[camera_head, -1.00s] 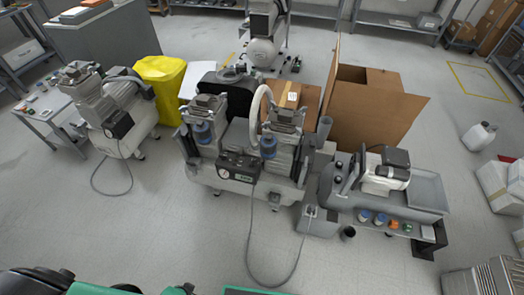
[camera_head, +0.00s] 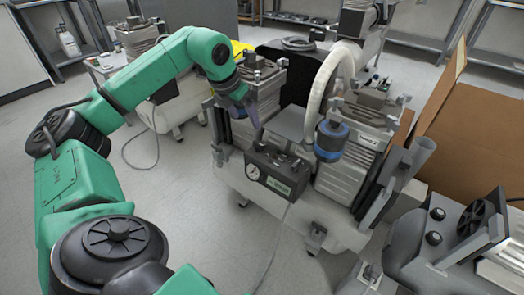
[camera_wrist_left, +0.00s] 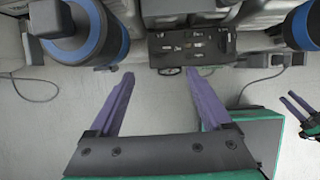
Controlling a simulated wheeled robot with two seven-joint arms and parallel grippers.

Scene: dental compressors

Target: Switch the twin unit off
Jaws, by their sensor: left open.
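The twin unit (camera_head: 230,165) stands mid-picture in the head view, with two compressor heads on one pale base. Its dark control box (camera_head: 277,172), with a round gauge and a small green label, is on the front. The box also shows at the top of the left wrist view (camera_wrist_left: 192,48). A dark, green-edged gripper-like part (camera_wrist_left: 300,108), perhaps my right gripper, shows at the right edge.
A white curved hose (camera_head: 322,85) rises over the unit. Blue-ringed filters (camera_head: 332,138) flank the box. A cardboard box (camera_head: 470,135) and another machine (camera_head: 440,235) stand at the right. The floor (camera_head: 195,215) at front left is clear.

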